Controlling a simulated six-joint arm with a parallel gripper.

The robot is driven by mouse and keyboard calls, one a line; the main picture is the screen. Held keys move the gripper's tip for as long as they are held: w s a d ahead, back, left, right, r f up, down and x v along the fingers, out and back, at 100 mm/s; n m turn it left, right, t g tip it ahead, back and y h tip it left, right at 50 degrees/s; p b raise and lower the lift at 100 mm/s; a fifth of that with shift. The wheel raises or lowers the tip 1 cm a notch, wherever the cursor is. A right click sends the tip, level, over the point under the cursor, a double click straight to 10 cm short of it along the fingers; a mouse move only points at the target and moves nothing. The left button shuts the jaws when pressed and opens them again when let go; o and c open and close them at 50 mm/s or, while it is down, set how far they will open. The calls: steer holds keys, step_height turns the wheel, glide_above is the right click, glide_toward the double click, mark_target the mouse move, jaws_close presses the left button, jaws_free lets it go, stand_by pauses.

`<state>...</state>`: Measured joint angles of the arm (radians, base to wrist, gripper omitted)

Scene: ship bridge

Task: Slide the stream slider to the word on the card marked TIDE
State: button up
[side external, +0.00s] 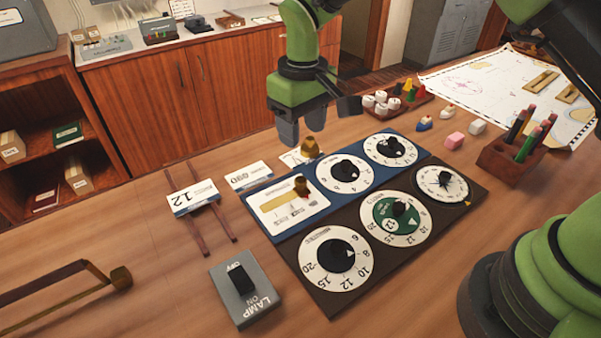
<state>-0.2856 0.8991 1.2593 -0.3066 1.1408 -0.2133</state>
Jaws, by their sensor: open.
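The stream slider is a cream and yellow plate (277,212) at the left end of the blue panel. Several white cards lie to the left: one with a large 12 (190,197), one reading about 060 (249,175), and one (290,158) beside a brass knobbed piece (309,148). I cannot read which is marked TIDE. My gripper (302,130) is open and empty, pointing down above and behind the slider, near the brass piece and apart from the knob.
The blue panel and a dark panel (320,298) carry several round dials. A grey lamp switch box (245,292) stands in front, and two wooden rails (211,221) lie under the 12 card. A pen holder (510,160), small blocks and a chart (520,85) are at right.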

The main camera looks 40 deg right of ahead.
mark_target(301, 179)
step_height(301, 179, down, 11)
steer(key=shift+a+r, duration=0.1)
steer(key=shift+r, duration=0.05)
steer(key=shift+c, duration=0.3)
